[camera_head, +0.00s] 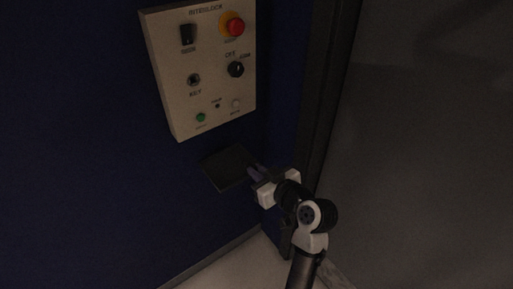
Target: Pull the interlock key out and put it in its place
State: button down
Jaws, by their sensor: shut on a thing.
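The interlock panel (214,104) is a beige box on the dark blue wall. Its key switch (194,79), above the KEY label, is a small round lock with no key clearly sticking out of it. My gripper (254,172) is below the panel, at the right edge of a small dark tray (222,178) on the wall. It is shut on the interlock key, held low near the tray. The key itself is too small and dark to make out between the fingers. I cannot tell whether it touches the tray.
The panel carries a red stop button (235,26), a black rocker switch (187,35), a black rotary knob (236,69) and a green button (201,117). A dark door frame (322,100) stands close right of my gripper. Pale floor (235,270) lies below.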

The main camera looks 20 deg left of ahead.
aim_at(243, 162)
jog(key=shift+w+a+f, duration=0.15)
jog(key=shift+a, duration=0.05)
jog(key=x, duration=0.7)
jog(key=shift+w+a+r, duration=0.1)
jog(key=shift+a+r, duration=0.15)
jog(key=shift+r, duration=0.1)
jog(key=shift+w+a+f+b, duration=0.35)
jog(key=shift+a+f+b, duration=0.05)
jog(key=shift+f, duration=0.1)
jog(key=shift+f+b, duration=0.5)
jog(key=shift+f, duration=0.1)
jog(key=c, duration=1.5)
grip_release()
